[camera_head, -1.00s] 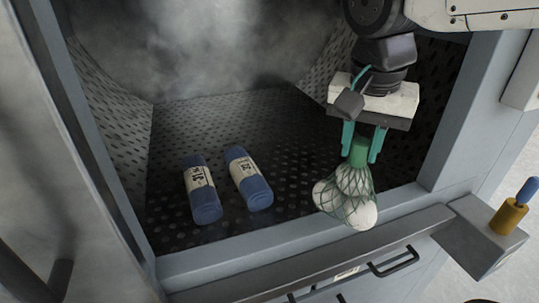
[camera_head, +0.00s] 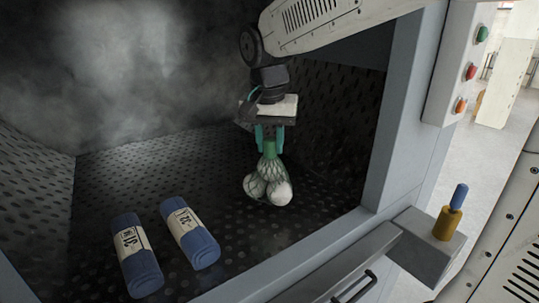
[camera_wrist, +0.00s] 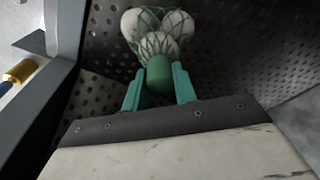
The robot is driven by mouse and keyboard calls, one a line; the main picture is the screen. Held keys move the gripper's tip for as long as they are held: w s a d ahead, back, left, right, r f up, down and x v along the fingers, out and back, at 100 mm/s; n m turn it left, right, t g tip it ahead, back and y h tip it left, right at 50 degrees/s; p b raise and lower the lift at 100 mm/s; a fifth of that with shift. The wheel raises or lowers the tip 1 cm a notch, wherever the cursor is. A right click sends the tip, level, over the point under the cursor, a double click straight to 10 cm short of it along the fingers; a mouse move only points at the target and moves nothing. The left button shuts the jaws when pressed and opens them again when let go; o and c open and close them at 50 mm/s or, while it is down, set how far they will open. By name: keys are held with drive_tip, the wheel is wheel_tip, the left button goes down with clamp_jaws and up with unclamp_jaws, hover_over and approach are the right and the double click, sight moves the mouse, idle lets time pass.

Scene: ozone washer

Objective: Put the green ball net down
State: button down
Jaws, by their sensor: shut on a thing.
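The green ball net (camera_head: 268,183) is a green mesh bag of white balls with a green top. My gripper (camera_head: 270,140) is shut on its green top, and the net hangs below the fingers inside the washer chamber. In the head view the balls are at or close above the perforated floor (camera_head: 240,235); I cannot tell whether they touch. In the wrist view the net (camera_wrist: 158,32) extends beyond the teal fingers (camera_wrist: 158,82), which sit on either side of the green top.
Two blue rolls with white labels, one at left (camera_head: 136,256) and one beside it (camera_head: 190,232), lie on the chamber floor left of the net. The grey door frame (camera_head: 400,130) stands to the right, with a control panel (camera_head: 462,65) of coloured buttons.

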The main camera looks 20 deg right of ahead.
sight(270, 155)
drive_tip(key=shift+w, duration=0.2)
drive_tip(key=shift+f, duration=1.75)
drive_tip(key=shift+f, duration=0.15)
drive_tip(key=c, duration=1.1)
unclamp_jaws()
